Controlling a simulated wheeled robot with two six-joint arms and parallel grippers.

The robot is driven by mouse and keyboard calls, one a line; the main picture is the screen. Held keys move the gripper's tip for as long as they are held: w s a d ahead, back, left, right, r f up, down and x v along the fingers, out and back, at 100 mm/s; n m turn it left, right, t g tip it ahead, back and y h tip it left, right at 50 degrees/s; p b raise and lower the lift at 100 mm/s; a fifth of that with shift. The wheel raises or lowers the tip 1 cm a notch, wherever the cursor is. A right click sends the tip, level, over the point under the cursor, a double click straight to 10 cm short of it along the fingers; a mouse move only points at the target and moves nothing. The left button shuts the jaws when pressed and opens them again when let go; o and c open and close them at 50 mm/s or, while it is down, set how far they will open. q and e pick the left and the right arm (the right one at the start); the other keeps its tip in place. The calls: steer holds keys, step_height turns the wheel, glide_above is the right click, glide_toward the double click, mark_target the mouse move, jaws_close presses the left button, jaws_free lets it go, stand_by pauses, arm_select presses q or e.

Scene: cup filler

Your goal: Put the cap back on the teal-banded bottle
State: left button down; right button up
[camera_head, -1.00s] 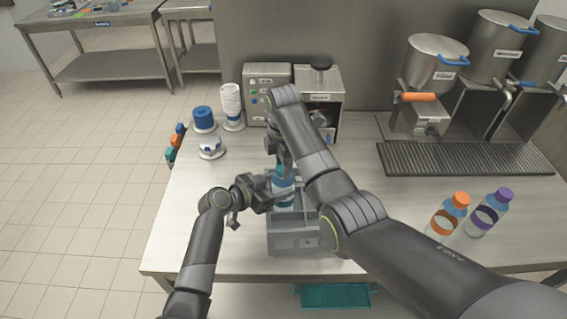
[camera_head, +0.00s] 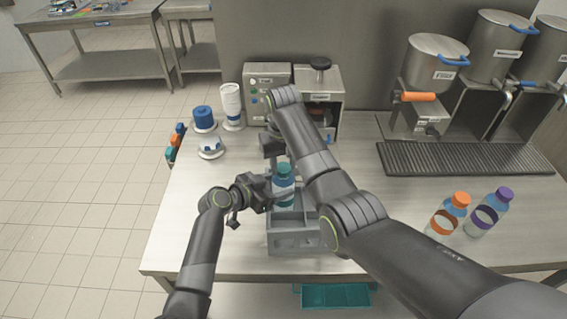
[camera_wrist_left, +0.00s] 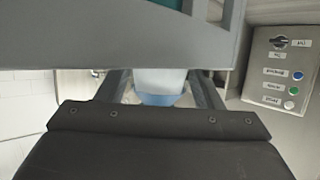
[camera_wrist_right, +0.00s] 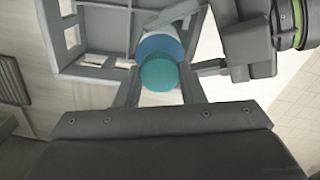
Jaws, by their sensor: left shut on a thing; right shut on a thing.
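The teal-banded bottle (camera_head: 284,197) stands upright at the grey divided crate (camera_head: 292,242), with its blue shoulder and the teal cap (camera_head: 284,169) at the top. My left gripper (camera_head: 276,197) is shut on the bottle's side. In the left wrist view the bottle (camera_wrist_left: 160,80) shows between the fingers. My right gripper (camera_wrist_right: 160,88) is shut on the teal cap, which also shows in the right wrist view (camera_wrist_right: 159,75) right over the blue shoulder (camera_wrist_right: 160,47). I cannot tell whether the cap is seated. The crate wall hides the bottle's lower part.
Orange-capped (camera_head: 448,216) and purple-capped (camera_head: 488,212) bottles stand on the right. Control box (camera_head: 266,80) and press-like machine (camera_head: 320,85) stand behind the crate. A blue roll (camera_head: 203,117) and a cup stack (camera_head: 231,103) are at the back left. The table's left front is clear.

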steer(key=m, duration=0.6)
steer(key=shift+w+m, duration=0.1)
steer(key=shift+m, duration=0.2)
steer(key=m, duration=0.5)
steer(key=shift+m, duration=0.4)
steer(key=o, duration=1.1)
steer(key=shift+r, duration=2.25)
steer(key=shift+n, duration=0.3)
steer(key=shift+c, duration=0.2)
